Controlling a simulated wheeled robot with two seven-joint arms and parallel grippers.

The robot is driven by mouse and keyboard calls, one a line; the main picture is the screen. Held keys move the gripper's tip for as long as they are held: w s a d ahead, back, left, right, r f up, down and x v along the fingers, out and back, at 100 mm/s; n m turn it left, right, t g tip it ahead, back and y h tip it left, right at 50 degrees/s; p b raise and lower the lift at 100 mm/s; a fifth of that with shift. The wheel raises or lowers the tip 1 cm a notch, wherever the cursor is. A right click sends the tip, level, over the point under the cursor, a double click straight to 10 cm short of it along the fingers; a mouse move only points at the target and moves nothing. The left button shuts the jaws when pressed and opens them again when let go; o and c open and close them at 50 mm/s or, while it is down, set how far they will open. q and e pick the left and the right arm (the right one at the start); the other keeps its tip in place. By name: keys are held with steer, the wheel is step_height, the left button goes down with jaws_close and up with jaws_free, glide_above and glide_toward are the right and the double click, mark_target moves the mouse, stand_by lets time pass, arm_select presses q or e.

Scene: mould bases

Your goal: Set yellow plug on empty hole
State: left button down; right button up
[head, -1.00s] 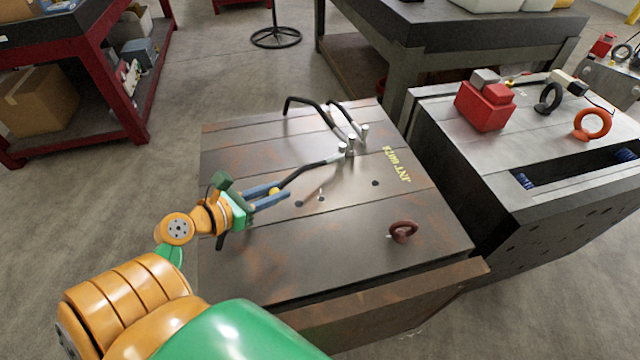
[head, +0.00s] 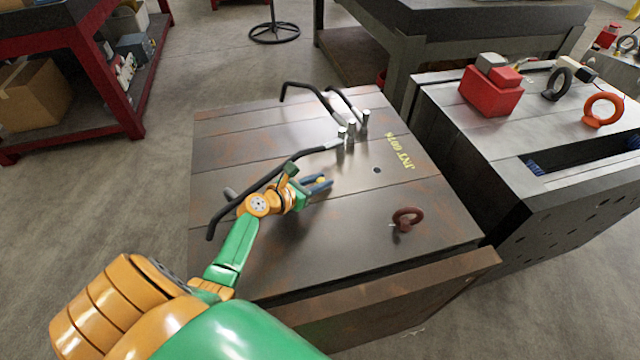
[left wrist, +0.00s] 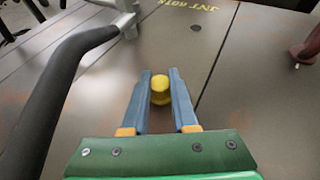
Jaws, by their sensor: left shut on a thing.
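The yellow plug (head: 320,181) is between the blue fingers of my left gripper (head: 322,184). My left gripper is shut on it, over the middle of the rusty mould base (head: 340,245). In the left wrist view the yellow plug (left wrist: 160,90) shows between the tips of the left gripper (left wrist: 160,80). A dark empty hole (head: 376,170) lies in the top plate, to the right of the gripper in the head view. The same hole (left wrist: 196,28) is ahead of the fingertips in the left wrist view. The plate area under the gripper is partly hidden. My right gripper is out of view.
A black bent hose (head: 270,176) passes close behind the gripper to metal fittings (head: 351,134); more hoses stand behind. A dark red eyebolt (head: 406,218) stands on the right of the plate. A second mould base (head: 510,155) with a red block (head: 492,92) is at right.

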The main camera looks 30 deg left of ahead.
arm_select(q)
steer(key=shift+f, duration=0.1)
steer(key=c, duration=0.7)
jaws_free()
steer(key=shift+s+r, duration=0.15)
steer(key=shift+r, duration=0.2)
steer(key=p+v, duration=0.2)
steer(key=v, duration=0.9)
steer(key=shift+s+a, duration=0.1)
steer(key=shift+s, duration=0.3)
